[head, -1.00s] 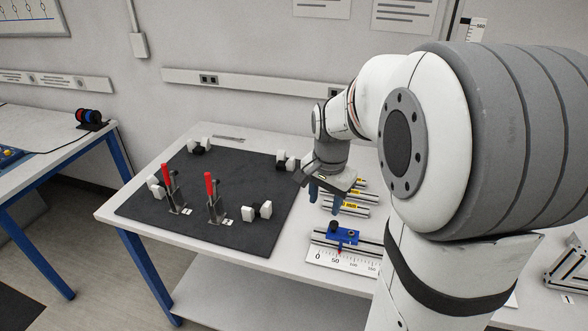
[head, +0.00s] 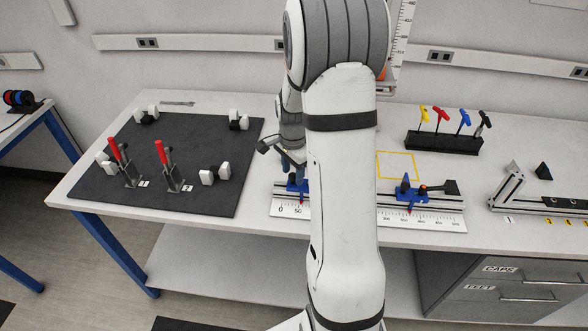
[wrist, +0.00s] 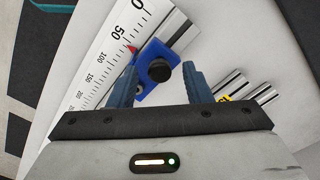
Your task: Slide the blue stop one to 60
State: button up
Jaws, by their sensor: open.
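The left blue stop (head: 297,187) sits on a rail above a white scale (head: 291,210), partly hidden by my arm in the head view. In the wrist view this blue stop (wrist: 182,48) has a black knob (wrist: 159,70) and a red pointer near the 50 mark; the exact reading is unclear. My gripper (wrist: 160,66) is open above the stop, with its blue fingers either side of the knob. The head view shows my gripper (head: 290,162) just above the stop. A second blue stop (head: 410,194) sits farther right on the rail, near 350 to 400.
A dark mat (head: 205,135) with red-handled clamps (head: 165,155) and white-black parts lies to the left. A black rack (head: 440,142) with coloured hex keys stands at the back right. More metal profiles (wrist: 236,88) lie beside the rail.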

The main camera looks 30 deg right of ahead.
jog(key=shift+f, duration=0.15)
jog(key=shift+c, duration=0.5)
jog(key=shift+s, duration=0.1)
grip_shut()
